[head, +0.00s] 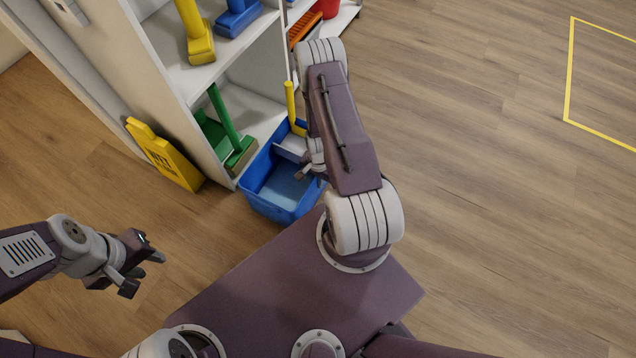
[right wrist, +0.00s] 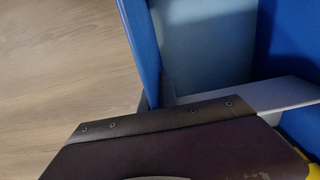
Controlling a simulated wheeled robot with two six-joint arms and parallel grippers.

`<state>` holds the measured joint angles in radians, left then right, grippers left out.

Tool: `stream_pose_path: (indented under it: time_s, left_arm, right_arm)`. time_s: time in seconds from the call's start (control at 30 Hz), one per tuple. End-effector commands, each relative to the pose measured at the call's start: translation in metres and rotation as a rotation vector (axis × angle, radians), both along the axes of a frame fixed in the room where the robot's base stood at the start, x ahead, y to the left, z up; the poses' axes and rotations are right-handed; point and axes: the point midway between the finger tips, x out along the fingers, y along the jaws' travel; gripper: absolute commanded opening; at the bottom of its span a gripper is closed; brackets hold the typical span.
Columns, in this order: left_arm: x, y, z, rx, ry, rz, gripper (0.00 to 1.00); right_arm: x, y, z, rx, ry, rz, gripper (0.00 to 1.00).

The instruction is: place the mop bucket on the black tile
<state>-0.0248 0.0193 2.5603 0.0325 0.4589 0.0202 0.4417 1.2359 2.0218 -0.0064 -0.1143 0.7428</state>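The blue mop bucket (head: 256,180) stands on the wooden floor against the shelf's front corner. It has a grey wringer, a yellow upright handle (head: 290,103) and pale water-like inside. My right gripper (head: 308,178) hangs over the bucket's right side; its arm hides part of the rim, and whether it touches or grips anything is unclear. The right wrist view shows a blue bucket wall (right wrist: 142,45) and pale interior close up, partly covered by a dark riveted plate. My left gripper (head: 143,272) is open and empty over bare floor at left. No black tile is in view.
A white shelf (head: 160,75) holds yellow, blue and green brushes and a green dustpan. A yellow wet-floor sign (head: 165,155) leans beside it. Open wooden floor (head: 480,200) lies to the right, with a yellow outlined square (head: 568,70) at the upper right.

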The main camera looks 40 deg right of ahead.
Motion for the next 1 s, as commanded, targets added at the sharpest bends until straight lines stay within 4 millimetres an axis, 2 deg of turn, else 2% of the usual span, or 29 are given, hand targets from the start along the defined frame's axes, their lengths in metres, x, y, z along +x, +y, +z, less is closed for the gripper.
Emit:
stream_pose_path:
  time_s: [0.3, 0.37, 0.4, 0.73, 0.87, 1.0]
  left_arm:
    - [0.000, 0.000, 0.000, 0.000, -0.001, 0.000, 0.36]
    - [0.000, 0.000, 0.000, 0.000, -0.001, 0.000, 0.36]
    - [0.000, 0.000, 0.000, 0.000, -0.001, 0.000, 0.36]
    - [0.000, 0.000, 0.002, 0.000, -0.001, 0.000, 0.36]
    - [0.000, 0.000, 0.024, 0.000, -0.001, 0.000, 0.36]
    - [0.000, 0.000, 0.053, 0.000, -0.001, 0.000, 0.36]
  right_arm:
    - [0.002, -0.001, -0.001, -0.002, -0.005, 0.000, 0.00]
    - [0.001, 0.000, -0.001, -0.001, -0.003, 0.000, 0.15]
    - [0.001, 0.000, -0.001, -0.001, -0.003, 0.000, 0.25]
    - [0.001, 0.000, 0.002, -0.001, -0.003, 0.000, 0.25]
    - [0.001, 0.000, 0.029, -0.001, -0.003, 0.000, 0.25]
    - [0.001, -0.001, 0.070, -0.002, -0.004, 0.000, 0.25]
